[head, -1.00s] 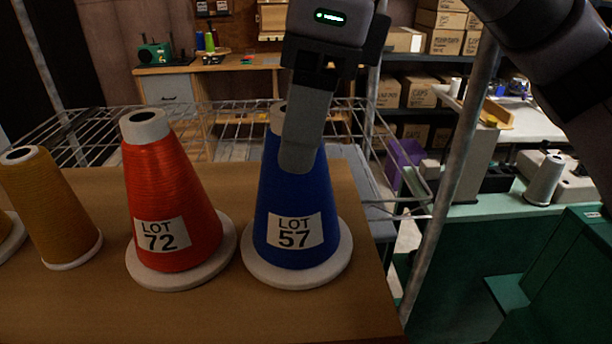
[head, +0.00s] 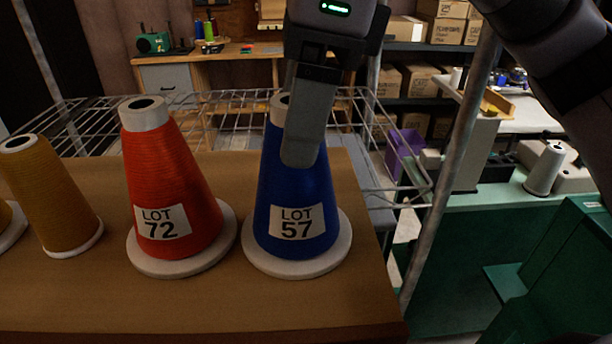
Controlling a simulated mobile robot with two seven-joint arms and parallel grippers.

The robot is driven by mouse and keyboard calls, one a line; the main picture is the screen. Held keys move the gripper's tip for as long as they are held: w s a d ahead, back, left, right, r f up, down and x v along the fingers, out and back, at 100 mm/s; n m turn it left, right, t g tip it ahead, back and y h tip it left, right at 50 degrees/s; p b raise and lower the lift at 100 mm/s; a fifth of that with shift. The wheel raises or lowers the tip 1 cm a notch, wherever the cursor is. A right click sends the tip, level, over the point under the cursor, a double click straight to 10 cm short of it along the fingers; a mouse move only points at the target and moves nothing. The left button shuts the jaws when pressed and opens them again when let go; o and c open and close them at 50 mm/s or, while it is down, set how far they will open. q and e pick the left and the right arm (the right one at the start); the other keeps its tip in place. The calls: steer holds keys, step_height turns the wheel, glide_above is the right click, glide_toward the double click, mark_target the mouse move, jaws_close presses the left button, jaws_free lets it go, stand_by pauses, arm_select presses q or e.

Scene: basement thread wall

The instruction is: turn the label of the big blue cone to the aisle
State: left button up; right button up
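The big blue cone (head: 283,190) stands upright on a pale round base (head: 297,262) at the right end of the brown shelf. Its white label "LOT 57" (head: 297,222) faces me. My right gripper (head: 304,150) comes down from above, with one finger in front of the cone's upper part. The other finger is hidden, so I cannot tell its opening or whether it touches the cone. The cone's tip shows just left of the finger. My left gripper is not in view.
A red cone (head: 170,185) labelled "LOT 72" stands on its own base just left of the blue one. A mustard cone (head: 48,195) is further left. A metal post (head: 455,160) rises right of the shelf (head: 190,310). The shelf front is clear.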

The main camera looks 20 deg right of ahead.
steer(key=shift+o, duration=0.9)
steer(key=p+v, duration=0.1)
steer(key=v, duration=0.5)
steer(key=shift+r, duration=0.4)
steer(key=shift+d+r, duration=0.1)
steer(key=shift+r, duration=0.05)
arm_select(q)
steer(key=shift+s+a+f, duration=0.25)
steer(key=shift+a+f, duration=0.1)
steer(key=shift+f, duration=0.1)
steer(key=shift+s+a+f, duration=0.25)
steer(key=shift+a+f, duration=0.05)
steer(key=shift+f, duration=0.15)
arm_select(e)
steer(key=shift+s, duration=0.1)
